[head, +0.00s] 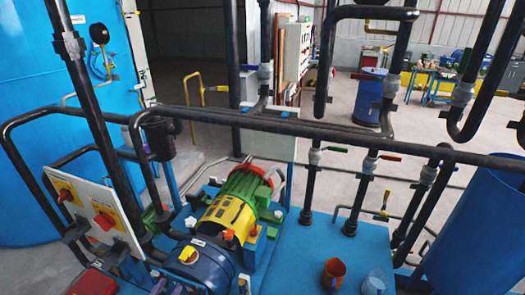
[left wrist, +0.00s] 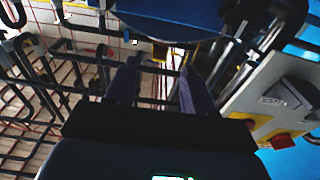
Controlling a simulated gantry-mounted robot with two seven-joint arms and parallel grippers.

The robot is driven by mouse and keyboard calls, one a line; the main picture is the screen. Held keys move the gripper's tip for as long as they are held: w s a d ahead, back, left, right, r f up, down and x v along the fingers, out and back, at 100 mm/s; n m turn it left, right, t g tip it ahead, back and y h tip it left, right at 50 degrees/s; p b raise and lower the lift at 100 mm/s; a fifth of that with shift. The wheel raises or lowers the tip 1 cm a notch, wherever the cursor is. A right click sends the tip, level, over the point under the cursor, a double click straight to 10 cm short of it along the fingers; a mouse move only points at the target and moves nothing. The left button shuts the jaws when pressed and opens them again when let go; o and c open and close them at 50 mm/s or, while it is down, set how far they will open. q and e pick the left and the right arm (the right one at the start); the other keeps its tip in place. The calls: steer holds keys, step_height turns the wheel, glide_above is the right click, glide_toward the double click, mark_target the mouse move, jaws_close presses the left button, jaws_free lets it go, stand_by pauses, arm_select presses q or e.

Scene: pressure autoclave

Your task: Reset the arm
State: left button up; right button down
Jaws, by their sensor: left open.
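My left gripper (head: 168,287) shows only in small part at the bottom edge of the head view, as dark purple-blue finger pieces below the blue pump housing. In the left wrist view the two dark purple fingers of the left gripper (left wrist: 158,85) stand apart with nothing held between them. Pipes and floor show through the gap. My right gripper is in neither view. The task names no object.
A switch panel (head: 92,212) with red knobs stands at left, before the blue tank (head: 30,100). A green-yellow motor (head: 236,205) sits on the blue platform (head: 310,245). A black pipe (head: 300,127) crosses the middle. Orange (head: 334,272) and pale blue cups (head: 374,282) stand at front right.

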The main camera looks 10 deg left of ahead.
arm_select(q)
steer(key=s+d+g, duration=0.3)
steer(key=s+d, duration=0.1)
steer(key=d, duration=0.4)
steer(key=s+d+g, duration=0.2)
steer(key=s+d, duration=0.3)
steer(key=d, duration=0.2)
steer(key=s+d+r+m+g+y+p, duration=0.1)
steer(key=s+g, duration=0.4)
steer(key=s, duration=0.2)
steer(key=s+d+r+g+y, duration=0.1)
steer(key=s+r+g, duration=0.1)
steer(key=s+g, duration=0.5)
step_height(320, 180, up, 24)
steer(key=t+p, duration=0.1)
steer(key=p, duration=2.3)
steer(key=shift+s+r+t+p, duration=0.15)
steer(key=shift+s+t+p, duration=0.15)
steer(key=shift+s+p, duration=0.1)
steer(key=shift+a, duration=0.1)
